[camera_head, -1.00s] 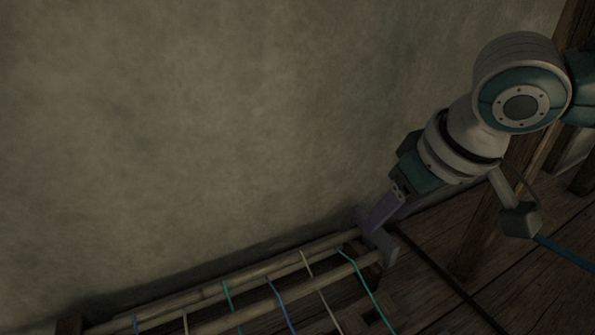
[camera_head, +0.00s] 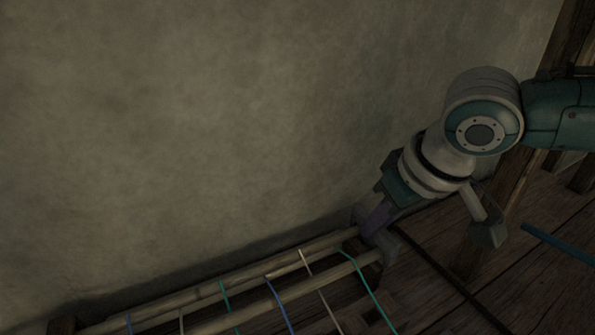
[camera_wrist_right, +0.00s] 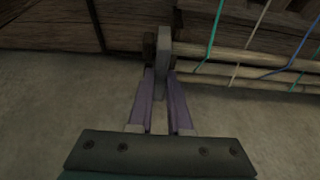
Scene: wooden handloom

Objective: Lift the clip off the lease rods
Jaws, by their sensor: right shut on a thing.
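The grey clip (camera_head: 389,246) sits at the right ends of the pale lease rods (camera_head: 319,282) in the head view. It also shows in the wrist view (camera_wrist_right: 160,58), at the ends of the rods (camera_wrist_right: 240,67). My right gripper (camera_head: 373,224) comes down from the upper right, its purple fingers at the clip. In the wrist view the fingers (camera_wrist_right: 161,80) are shut on the clip, one on each side. The fingers hide part of it. I cannot tell whether the clip still touches the rods. My left gripper is not in view.
Coloured warp threads (camera_head: 279,304) cross the rods, the green one (camera_head: 364,279) nearest the clip. A plain wall (camera_head: 200,130) stands behind. Dark wooden posts (camera_head: 520,190) and a plank floor (camera_head: 540,285) lie to the right.

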